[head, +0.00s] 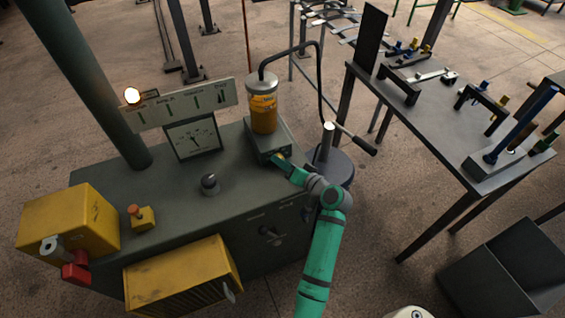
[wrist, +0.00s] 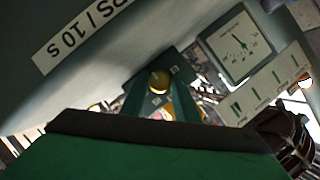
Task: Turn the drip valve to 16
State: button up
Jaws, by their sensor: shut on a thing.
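The drip valve's brass knob (wrist: 159,82) shows in the wrist view, between the fingers of my gripper (wrist: 160,100). In the head view my gripper (head: 281,163) reaches the front of the grey block under the oil reservoir (head: 263,114), a clear cylinder of amber oil. My gripper is shut on the knob, and it hides most of the knob in the head view. The label plate (wrist: 92,35) in the wrist view reads "PS / 10 S" in part. I cannot read the valve's setting.
The grey bench (head: 165,195) carries a dial gauge (head: 193,138), a marked strip (head: 183,105) with a lit lamp (head: 132,96), a black knob (head: 210,184) and yellow boxes (head: 70,225). A lever (head: 352,139) stands right of the reservoir. A rack table (head: 430,115) stands further right.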

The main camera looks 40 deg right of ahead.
dwell(0.3)
jog(key=o, duration=1.1)
jog(key=shift+f, duration=0.1)
jog(key=shift+c, duration=0.2)
